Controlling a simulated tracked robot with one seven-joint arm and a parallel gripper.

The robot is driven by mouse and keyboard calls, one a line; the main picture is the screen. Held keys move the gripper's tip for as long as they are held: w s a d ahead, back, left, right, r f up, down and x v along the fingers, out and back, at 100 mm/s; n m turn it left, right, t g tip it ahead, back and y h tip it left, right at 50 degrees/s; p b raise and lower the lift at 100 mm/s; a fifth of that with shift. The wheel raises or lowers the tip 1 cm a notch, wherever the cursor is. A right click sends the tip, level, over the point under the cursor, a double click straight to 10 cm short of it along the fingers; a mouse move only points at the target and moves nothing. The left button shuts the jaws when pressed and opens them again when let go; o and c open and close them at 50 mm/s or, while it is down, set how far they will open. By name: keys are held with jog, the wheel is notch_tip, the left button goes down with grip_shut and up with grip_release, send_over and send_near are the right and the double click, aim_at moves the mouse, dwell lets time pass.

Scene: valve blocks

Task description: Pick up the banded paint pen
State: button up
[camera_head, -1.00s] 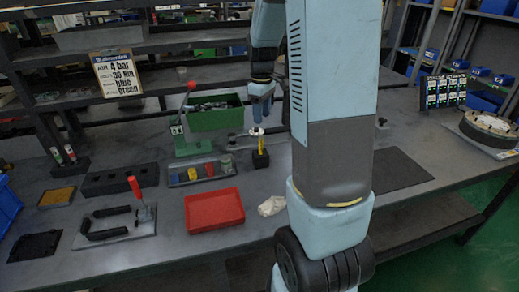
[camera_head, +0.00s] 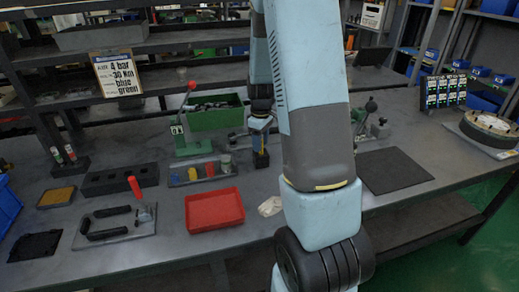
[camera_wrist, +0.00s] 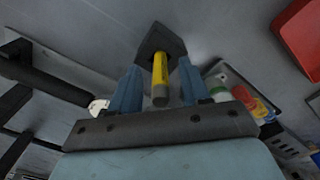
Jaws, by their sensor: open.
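A yellow pen (camera_wrist: 160,72) with a dark grey end stands upright in a small black block (camera_wrist: 164,42), seen in the wrist view. It is the likely paint pen, but I cannot make out its bands. My gripper (camera_wrist: 158,78) is open, with one blue finger on each side of the pen. Whether either finger touches it I cannot tell. In the head view my gripper (camera_head: 260,143) is down over the black block (camera_head: 261,160), and the fingers mostly hide the pen.
A tray of small coloured parts (camera_head: 201,172) is just left of my gripper, with a red tray (camera_head: 214,210) in front. A crumpled cloth (camera_head: 270,206) lies nearby. A green press (camera_head: 190,135) and green bin (camera_head: 216,113) stand behind. A dark mat (camera_head: 392,170) lies right.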

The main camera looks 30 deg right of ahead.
jog(key=shift+f, duration=0.35)
grip_shut()
